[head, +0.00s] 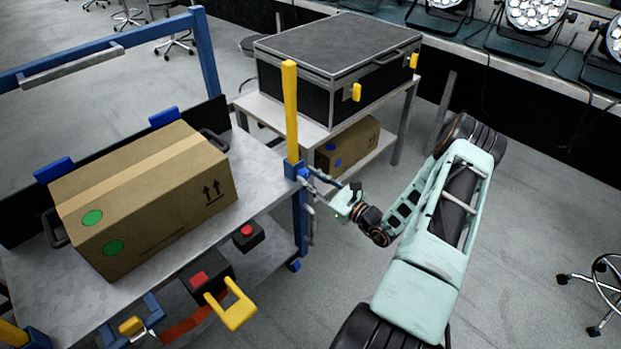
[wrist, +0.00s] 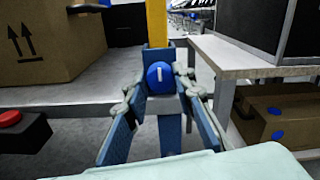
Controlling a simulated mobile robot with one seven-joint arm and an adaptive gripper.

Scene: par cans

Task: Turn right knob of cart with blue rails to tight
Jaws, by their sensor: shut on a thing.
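The cart with blue rails (head: 207,55) stands at the left in the head view, with a grey top. Its right knob (wrist: 159,76) is round and blue with a short white mark that looks upright in the wrist view. It sits on the blue corner post below a yellow upright (head: 290,105). My gripper (wrist: 160,85) reaches the knob from the right side of the cart, one finger on each side, shut on it. In the head view my gripper (head: 308,179) is at the same post, and the fingers partly hide the knob.
A cardboard box (head: 150,195) lies on the cart top. A second cart with a black case (head: 335,65) stands behind, close to my gripper. A red-button box (head: 248,236) and a yellow handle (head: 233,305) are at the cart's near side. Floor at right is mostly clear, with a stool (head: 600,285).

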